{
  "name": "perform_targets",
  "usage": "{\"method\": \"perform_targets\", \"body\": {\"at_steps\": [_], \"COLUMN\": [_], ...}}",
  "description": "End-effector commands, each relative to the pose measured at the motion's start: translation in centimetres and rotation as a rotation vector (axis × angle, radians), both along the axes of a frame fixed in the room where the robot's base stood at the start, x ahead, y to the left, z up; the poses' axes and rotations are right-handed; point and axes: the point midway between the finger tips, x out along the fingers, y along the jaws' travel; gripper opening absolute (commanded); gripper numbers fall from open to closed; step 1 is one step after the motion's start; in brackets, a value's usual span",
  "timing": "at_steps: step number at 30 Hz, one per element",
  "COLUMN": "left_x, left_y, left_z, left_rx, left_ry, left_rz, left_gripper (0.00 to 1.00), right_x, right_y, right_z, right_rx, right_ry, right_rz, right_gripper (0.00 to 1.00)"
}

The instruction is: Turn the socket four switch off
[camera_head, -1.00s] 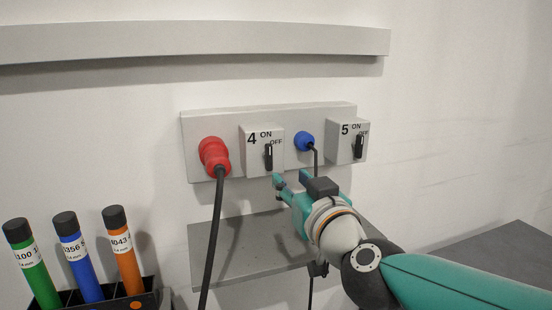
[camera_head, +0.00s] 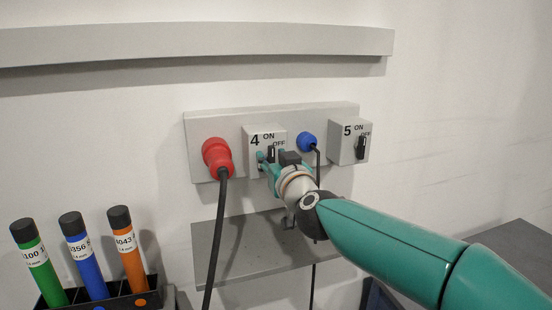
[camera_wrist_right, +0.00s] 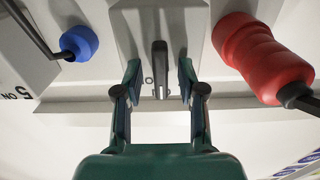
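The socket four switch box (camera_head: 250,137), marked 4, ON and OFF, is on the grey wall panel. Its dark lever (camera_head: 271,152) stands vertical, below the ON label; OFF is to its upper right. My right gripper (camera_head: 268,162) is at the lower part of this box and partly covers it. In the right wrist view, the lever (camera_wrist_right: 159,62) stands between the two fingers of the right gripper (camera_wrist_right: 160,84). The fingers are open, with a gap on each side of the lever. My left gripper is not in view.
A red plug (camera_head: 217,157) with a thick black cable is left of the box. A blue plug (camera_head: 306,142) and the socket five switch box (camera_head: 345,141) are to the right. A grey shelf (camera_head: 235,262) is below. Coloured tubes stand in a black rack (camera_head: 125,302) at lower left.

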Motion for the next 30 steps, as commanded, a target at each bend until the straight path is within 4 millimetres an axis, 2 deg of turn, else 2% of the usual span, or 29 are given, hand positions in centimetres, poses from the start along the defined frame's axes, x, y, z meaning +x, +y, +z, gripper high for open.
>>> {"method": "perform_targets", "body": {"at_steps": [2, 9, 13, 14, 20, 30], "left_x": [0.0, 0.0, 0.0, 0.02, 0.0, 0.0], "left_y": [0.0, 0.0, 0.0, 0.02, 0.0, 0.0], "left_z": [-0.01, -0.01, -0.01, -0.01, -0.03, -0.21], "left_rx": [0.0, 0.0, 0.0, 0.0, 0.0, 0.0], "left_ry": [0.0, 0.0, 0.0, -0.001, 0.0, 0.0], "left_rz": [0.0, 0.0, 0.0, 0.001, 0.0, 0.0], "left_gripper": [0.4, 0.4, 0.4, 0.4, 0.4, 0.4], "right_x": [-0.02, -0.04, -0.04, -0.02, -0.01, 0.03], "right_y": [0.02, 0.03, 0.02, -0.85, -0.45, -0.42], "right_z": [0.0, 0.02, 0.02, 0.05, 0.04, 0.01], "right_rx": [0.0, 0.0, 0.0, 0.001, 0.015, 0.156], "right_ry": [0.0, 0.0, 0.0, -0.001, 0.004, 0.049], "right_rz": [0.0, 0.0, 0.0, -0.005, -0.006, -0.007], "right_gripper": [0.4, 0.0, 0.0, 0.0, 0.0, 0.0]}}
